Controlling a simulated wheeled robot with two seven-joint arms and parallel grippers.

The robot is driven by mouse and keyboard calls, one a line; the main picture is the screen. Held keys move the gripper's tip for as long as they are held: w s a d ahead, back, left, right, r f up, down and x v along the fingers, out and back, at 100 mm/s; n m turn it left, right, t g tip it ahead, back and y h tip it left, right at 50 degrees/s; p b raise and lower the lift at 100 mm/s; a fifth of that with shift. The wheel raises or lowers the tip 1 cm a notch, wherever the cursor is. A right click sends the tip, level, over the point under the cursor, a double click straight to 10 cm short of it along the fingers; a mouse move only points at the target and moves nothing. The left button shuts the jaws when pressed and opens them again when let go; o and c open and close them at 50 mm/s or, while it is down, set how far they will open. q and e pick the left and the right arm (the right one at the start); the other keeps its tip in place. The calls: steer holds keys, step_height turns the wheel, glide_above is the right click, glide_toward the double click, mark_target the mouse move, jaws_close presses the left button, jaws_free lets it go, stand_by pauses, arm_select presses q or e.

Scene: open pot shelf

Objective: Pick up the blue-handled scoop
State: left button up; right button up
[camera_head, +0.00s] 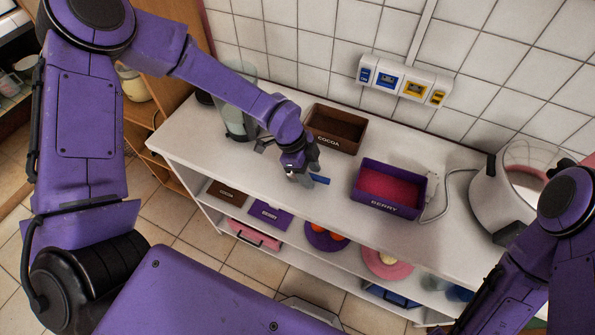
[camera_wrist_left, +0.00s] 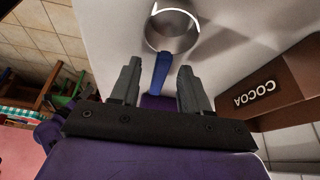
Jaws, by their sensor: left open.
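The scoop has a blue handle (camera_wrist_left: 161,70) and a round metal bowl (camera_wrist_left: 172,32), and it rests on the white countertop. In the head view a short blue piece of it (camera_head: 321,180) shows just right of my left gripper (camera_head: 301,179). In the left wrist view my left gripper (camera_wrist_left: 158,88) is open, with one finger on each side of the near end of the handle. Gaps show beside the handle. The bowl lies beyond the fingertips. My right gripper is not in view.
A brown COCOA box (camera_head: 335,128) stands behind my left gripper, and a purple BERRY box (camera_head: 389,188) to its right. A clear container (camera_head: 238,122) is behind the arm. A white appliance (camera_head: 500,195) with a cord stands at the right. Lower shelves hold plates (camera_head: 325,236).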

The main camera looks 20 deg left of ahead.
arm_select(q)
steer(key=shift+a, duration=0.1)
jaws_close()
